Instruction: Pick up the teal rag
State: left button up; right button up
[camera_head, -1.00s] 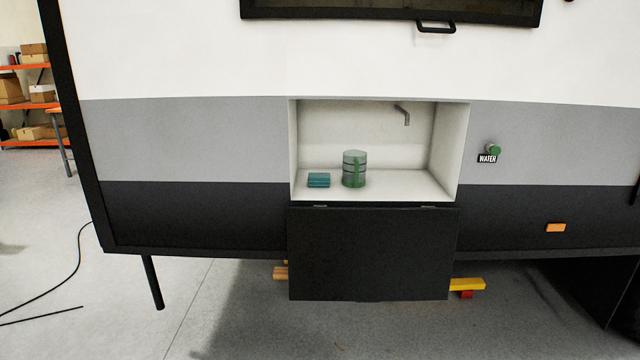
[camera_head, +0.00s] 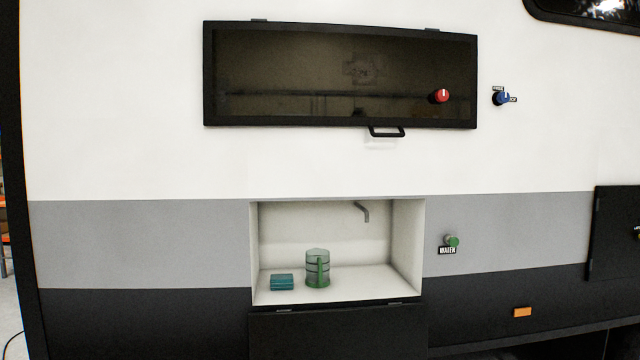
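The teal rag (camera_head: 282,282) lies folded on the floor of an open white compartment (camera_head: 378,285) in the caravan's side, near its left front. A clear and green jug-like container (camera_head: 317,268) stands upright just right of the rag, with a small gap between them. Neither of my grippers shows in the head view.
A small grey spout (camera_head: 362,211) hangs at the compartment's upper right. The black flap (camera_head: 340,332) hangs down open below it. A green knob (camera_head: 452,240) with a WATER label is to the right. A dark window (camera_head: 340,75) with a handle (camera_head: 386,132) is above.

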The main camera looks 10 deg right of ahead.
aim_at(278, 281)
jog(key=i+l, duration=0.2)
jog(key=l, duration=0.15)
jog(key=i+l+u, duration=0.15)
jog(key=l, duration=0.2)
jog(key=i+l, duration=0.2)
jog(key=l, duration=0.2)
jog(key=i+l+u, duration=0.1)
jog(key=l, duration=0.3)
jog(key=i+l+u, duration=0.1)
jog(key=l, duration=0.25)
jog(key=i, duration=0.1)
